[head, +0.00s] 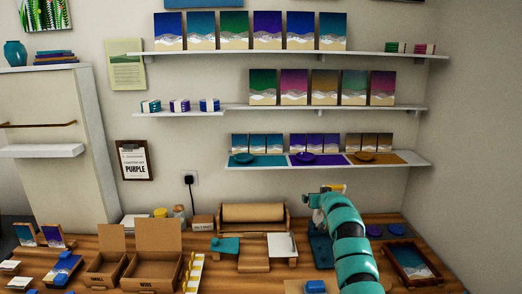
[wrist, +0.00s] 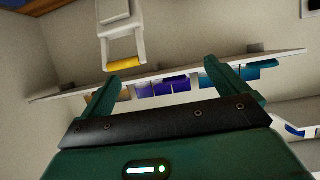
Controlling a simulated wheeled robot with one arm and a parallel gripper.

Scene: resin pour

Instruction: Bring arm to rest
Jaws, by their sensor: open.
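My teal arm rises at the right of the table in the head view, and its end with my gripper (head: 326,194) is near the back of the table, small and partly hidden by the arm. In the wrist view my gripper (wrist: 163,72) has its two green fingers spread wide, with nothing held between them. The fingers point toward the wall and the underside of a shelf (wrist: 285,58).
A white frame with a yellow bar (wrist: 123,64) shows beyond the left finger. The table holds cardboard boxes (head: 158,240), a paper roll (head: 253,213) and a framed picture (head: 411,262). The lowest wall shelf (head: 327,165) is above and behind my gripper.

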